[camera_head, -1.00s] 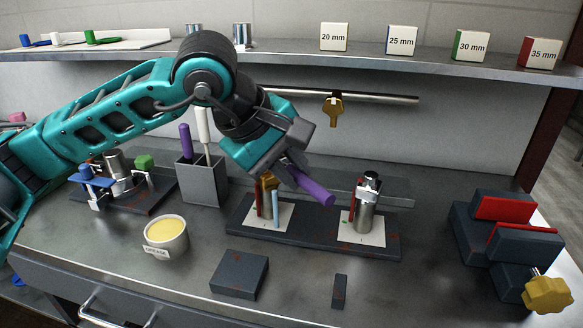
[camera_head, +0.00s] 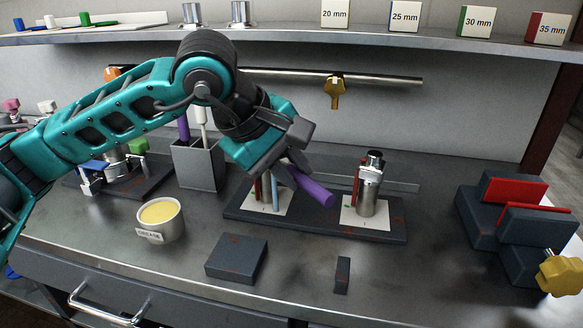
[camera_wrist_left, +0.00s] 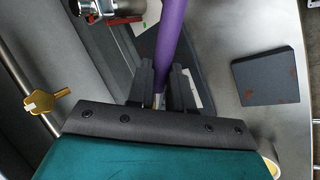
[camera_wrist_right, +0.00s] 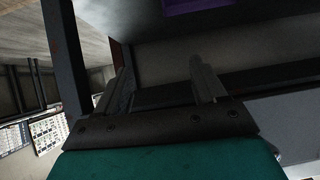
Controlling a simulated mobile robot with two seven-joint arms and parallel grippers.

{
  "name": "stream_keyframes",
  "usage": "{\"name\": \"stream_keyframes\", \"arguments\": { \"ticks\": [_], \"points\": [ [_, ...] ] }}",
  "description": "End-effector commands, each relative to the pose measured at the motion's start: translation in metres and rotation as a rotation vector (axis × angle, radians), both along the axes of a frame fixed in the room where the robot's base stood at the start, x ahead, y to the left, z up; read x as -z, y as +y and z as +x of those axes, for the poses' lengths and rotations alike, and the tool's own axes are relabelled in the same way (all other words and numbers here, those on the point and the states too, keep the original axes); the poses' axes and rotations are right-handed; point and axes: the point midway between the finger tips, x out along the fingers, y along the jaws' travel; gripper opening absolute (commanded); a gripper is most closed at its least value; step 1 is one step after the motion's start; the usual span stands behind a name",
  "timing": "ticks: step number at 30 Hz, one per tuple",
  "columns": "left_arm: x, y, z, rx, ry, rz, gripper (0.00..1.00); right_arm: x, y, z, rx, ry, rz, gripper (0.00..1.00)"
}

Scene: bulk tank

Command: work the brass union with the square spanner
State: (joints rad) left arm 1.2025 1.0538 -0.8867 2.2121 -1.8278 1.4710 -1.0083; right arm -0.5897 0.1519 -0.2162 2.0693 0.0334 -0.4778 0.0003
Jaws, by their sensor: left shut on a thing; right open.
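My left gripper (camera_head: 288,163) is shut on a purple bar (camera_head: 314,190), the handle of a tool. The bar slants down to the right above a dark base plate (camera_head: 310,231); it also shows between the fingers in the left wrist view (camera_wrist_left: 171,35). The tool's other end is hidden by the gripper. The left station on the plate, with a light blue post (camera_head: 275,194), is partly covered by my gripper. A metal fitting (camera_head: 368,190) stands upright on the right station. I cannot tell which part is the brass union. My right gripper (camera_wrist_right: 163,75) is open and empty.
A brass key-shaped tool (camera_head: 334,95) hangs from the rail. A grey holder (camera_head: 198,166), a grease tub (camera_head: 161,220) and a clamp fixture (camera_head: 110,175) stand left. A dark block (camera_head: 237,260) and a small block (camera_head: 342,275) lie in front. A red-jawed vise (camera_head: 515,215) stands right.

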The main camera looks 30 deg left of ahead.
Motion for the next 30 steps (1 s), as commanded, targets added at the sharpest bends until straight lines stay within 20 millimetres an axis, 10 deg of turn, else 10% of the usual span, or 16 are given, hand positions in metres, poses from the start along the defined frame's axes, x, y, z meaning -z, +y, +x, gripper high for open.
{"name": "stream_keyframes", "arguments": {
  "ticks": [30],
  "points": [
    [0.002, 0.014, -0.015, 0.214, -0.001, 0.0, 0.0, 0.017, 0.0, -0.001, 0.004, 0.004, 0.001, 0.7]
  ]
}}
